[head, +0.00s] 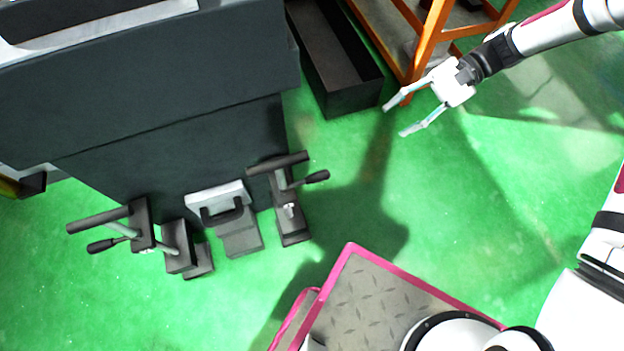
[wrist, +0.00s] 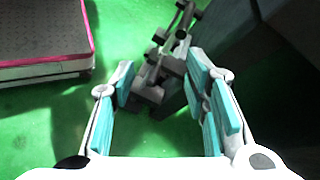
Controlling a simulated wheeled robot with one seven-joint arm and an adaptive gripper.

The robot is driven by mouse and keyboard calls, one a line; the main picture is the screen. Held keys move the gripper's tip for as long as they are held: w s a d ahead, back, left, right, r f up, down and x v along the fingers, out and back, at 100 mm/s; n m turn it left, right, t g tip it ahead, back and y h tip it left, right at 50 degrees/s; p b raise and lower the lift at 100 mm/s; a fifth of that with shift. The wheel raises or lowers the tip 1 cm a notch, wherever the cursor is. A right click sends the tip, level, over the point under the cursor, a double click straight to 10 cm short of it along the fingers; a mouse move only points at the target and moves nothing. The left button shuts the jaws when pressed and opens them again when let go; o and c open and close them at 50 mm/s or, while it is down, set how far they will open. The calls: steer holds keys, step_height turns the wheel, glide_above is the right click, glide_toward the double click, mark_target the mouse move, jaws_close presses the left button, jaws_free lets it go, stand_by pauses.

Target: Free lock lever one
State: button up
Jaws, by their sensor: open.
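Two dark clamp-like lock units with black-handled levers stand on the floor beside the grinder's base in the head view. The right unit (head: 290,217) has a bar on top and a lever (head: 316,177) pointing right. The left unit (head: 142,225) has a lever (head: 102,246) pointing left. I cannot tell which is lever one. My gripper (head: 396,120) is open and empty, up and right of the right unit and apart from it. In the wrist view the units (wrist: 150,92) show beyond and between my open fingers (wrist: 160,82), small and partly overlapping.
The dark grinder body (head: 160,80) fills the upper left. A grey block with a handle (head: 238,230) stands between the units. A black open trough (head: 350,95) and an orange frame (head: 430,40) are behind. Green floor (head: 480,190) is clear right of the units.

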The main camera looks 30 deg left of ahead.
mark_target(307, 181)
steer(key=s+a+f+m+g+y+b, duration=0.1)
steer(key=s+a+f+g+y+b, duration=0.2)
steer(key=f, duration=0.8)
steer(key=a+f+m+g+y+b, duration=0.1)
steer(key=a+f+b, duration=0.35)
steer(key=f, duration=0.75)
steer(key=shift+t+y, duration=0.3)
steer(key=b+x, duration=0.1)
steer(key=x, duration=0.3)
steer(key=b+x, duration=0.1)
steer(key=x, duration=0.3)
steer(key=s+d+b+x, duration=0.1)
steer(key=x, duration=0.4)
steer(key=shift+r, duration=0.1)
steer(key=shift+c, duration=0.6)
jaws_close()
